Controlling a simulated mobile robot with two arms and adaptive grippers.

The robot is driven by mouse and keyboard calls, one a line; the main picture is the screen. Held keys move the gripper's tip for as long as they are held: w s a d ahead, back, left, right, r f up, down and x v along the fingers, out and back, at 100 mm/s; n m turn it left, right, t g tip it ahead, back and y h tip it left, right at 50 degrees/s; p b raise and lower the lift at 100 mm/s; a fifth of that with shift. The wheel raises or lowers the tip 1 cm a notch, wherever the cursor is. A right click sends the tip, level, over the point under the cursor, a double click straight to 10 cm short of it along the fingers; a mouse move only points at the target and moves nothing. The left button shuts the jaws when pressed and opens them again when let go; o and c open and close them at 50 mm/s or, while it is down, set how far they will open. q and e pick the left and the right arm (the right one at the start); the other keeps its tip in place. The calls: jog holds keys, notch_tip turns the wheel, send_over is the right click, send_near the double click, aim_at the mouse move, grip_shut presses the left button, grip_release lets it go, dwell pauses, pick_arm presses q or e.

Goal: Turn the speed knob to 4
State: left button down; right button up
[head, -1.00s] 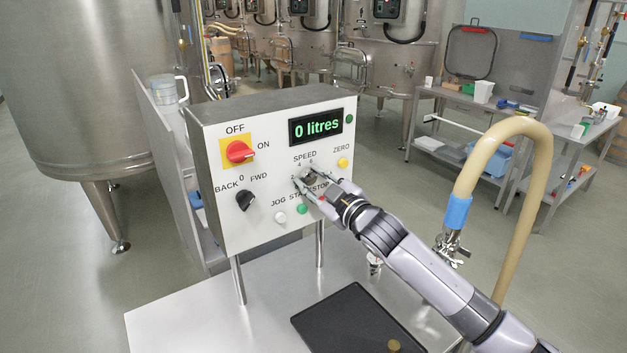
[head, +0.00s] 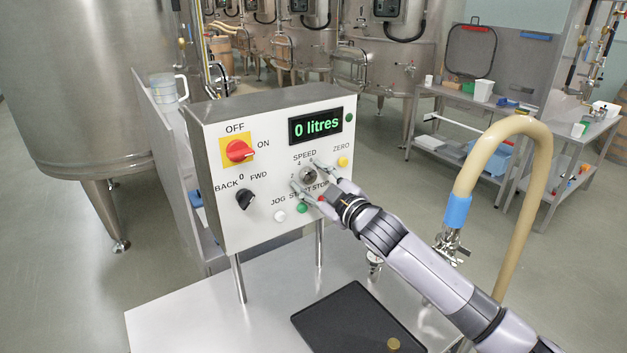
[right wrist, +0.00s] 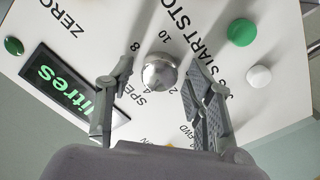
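The speed knob (head: 307,174) is a small metal knob on the white front of the control box (head: 262,212), under the word SPEED. It also shows in the right wrist view (right wrist: 160,76), with the 8, 10 and 2 marks near it. Which mark it points to I cannot tell. My right gripper (head: 305,176) is open, one finger on each side of the knob. In the right wrist view a gap shows between each finger (right wrist: 158,85) and the knob. My left gripper is not in view.
The display (head: 316,126) reads 0 litres. Close by are the yellow ZERO button (head: 343,161), the green start button (head: 302,208), the white JOG button (head: 280,216), a black BACK/FWD switch (head: 245,199) and a red switch (head: 240,151). A hose (head: 540,190) stands at right.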

jog(key=shift+s, duration=0.1)
jog(key=v, duration=1.2)
